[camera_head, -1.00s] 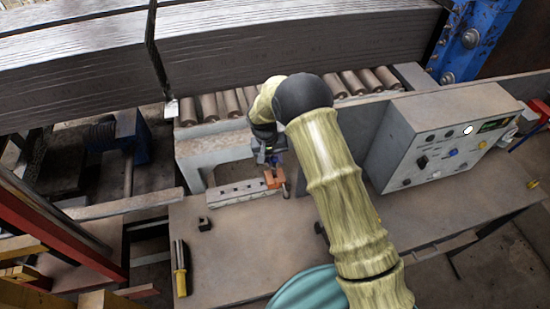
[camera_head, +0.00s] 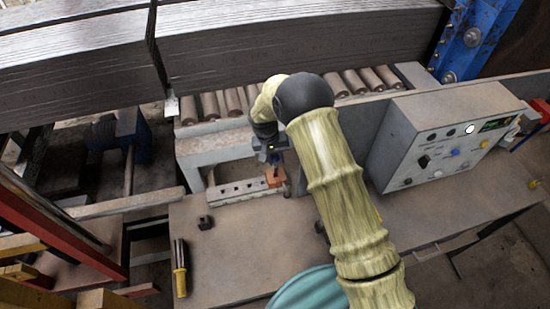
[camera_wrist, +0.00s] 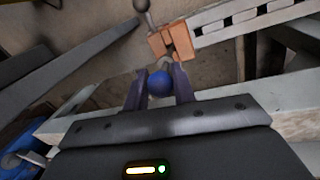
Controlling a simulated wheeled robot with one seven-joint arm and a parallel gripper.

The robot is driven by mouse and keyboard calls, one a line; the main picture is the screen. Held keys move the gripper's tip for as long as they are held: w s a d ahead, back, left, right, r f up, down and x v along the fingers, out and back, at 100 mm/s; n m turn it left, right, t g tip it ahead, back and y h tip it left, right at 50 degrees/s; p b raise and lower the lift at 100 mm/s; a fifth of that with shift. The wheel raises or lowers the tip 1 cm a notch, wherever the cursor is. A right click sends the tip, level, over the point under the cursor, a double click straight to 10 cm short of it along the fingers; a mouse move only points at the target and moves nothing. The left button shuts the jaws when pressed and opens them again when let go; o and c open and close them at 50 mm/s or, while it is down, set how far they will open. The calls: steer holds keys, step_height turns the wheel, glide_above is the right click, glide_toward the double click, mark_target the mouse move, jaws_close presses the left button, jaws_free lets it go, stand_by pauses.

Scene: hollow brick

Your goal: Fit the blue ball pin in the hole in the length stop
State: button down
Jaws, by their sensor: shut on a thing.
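The blue ball pin (camera_wrist: 160,84) is between the two fingertips of my gripper (camera_wrist: 159,88) in the wrist view, with its round blue head toward the camera. My gripper is shut on it. In the head view my gripper (camera_head: 274,160) is right above the orange block (camera_head: 275,178), at the right end of a pale rail with holes (camera_head: 235,190).
A grey ball-ended lever (camera_wrist: 142,6) stands beside the orange block. A small black block (camera_head: 205,222) and a yellow-handled tool (camera_head: 180,268) lie on the bench at left. A grey control box (camera_head: 430,140) stands at right. Rollers (camera_head: 235,102) and stacked planks (camera_head: 300,45) are behind.

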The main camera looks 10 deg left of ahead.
mark_target(275, 166)
steer(key=shift+f+b, duration=1.85)
steer(key=shift+f, duration=0.75)
stand_by(1.2)
steer(key=c, duration=1.1)
jaws_free()
steer(key=shift+r, duration=0.1)
steer(key=a+r+b, duration=0.1)
steer(key=r, duration=0.4)
steer(key=a+r+b, duration=0.1)
steer(key=r, duration=0.5)
steer(key=a+r+b, duration=0.1)
steer(key=r+b, duration=0.1)
steer(key=r, duration=0.4)
steer(key=shift+s+a, duration=0.15)
steer(key=shift+s, duration=0.25)
